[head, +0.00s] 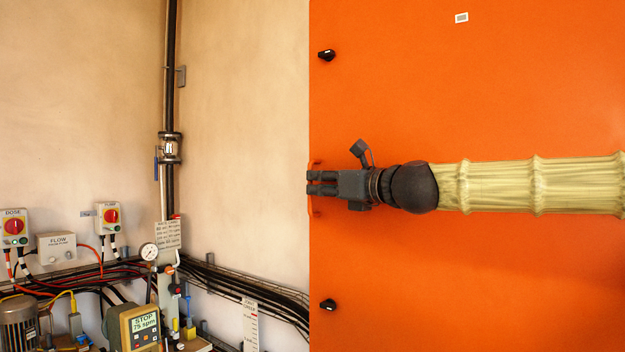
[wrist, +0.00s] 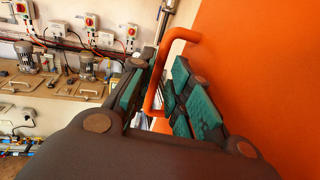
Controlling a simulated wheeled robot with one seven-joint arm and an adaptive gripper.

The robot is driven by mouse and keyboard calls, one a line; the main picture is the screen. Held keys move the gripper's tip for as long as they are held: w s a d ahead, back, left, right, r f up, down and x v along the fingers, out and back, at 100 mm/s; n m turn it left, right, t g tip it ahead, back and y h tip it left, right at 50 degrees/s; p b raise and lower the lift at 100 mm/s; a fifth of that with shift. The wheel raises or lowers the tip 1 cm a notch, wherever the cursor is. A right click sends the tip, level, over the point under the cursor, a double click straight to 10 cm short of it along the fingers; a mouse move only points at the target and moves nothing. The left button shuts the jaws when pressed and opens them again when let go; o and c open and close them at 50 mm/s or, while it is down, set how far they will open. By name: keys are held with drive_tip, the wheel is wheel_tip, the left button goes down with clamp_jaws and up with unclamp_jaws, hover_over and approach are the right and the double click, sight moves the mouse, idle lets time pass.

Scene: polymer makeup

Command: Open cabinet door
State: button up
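The cabinet door (head: 480,90) is a flat orange panel that fills the right half of the head view. It looks shut, and it also fills the right of the wrist view (wrist: 260,70). Its orange bar handle (head: 316,211) is at the door's left edge, partly hidden by my gripper (head: 309,182). In the wrist view the handle (wrist: 152,97) stands between the two teal-padded fingers of my gripper (wrist: 157,78). The fingers are apart, one on each side of the bar, with a small gap. Contact with the bar is not clear.
Black knobs sit on the door above (head: 326,55) and below (head: 328,305) the handle. Left of the door are a wall pipe (head: 169,100), cables, a gauge (head: 149,252), switch boxes (head: 15,227) and a pump (head: 135,328). The bare door surface is clear.

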sight(312, 183)
drive_tip(key=shift+p+x, duration=0.4)
drive_tip(key=shift+x, duration=1.35)
clamp_jaws()
drive_tip(key=shift+f, duration=0.1)
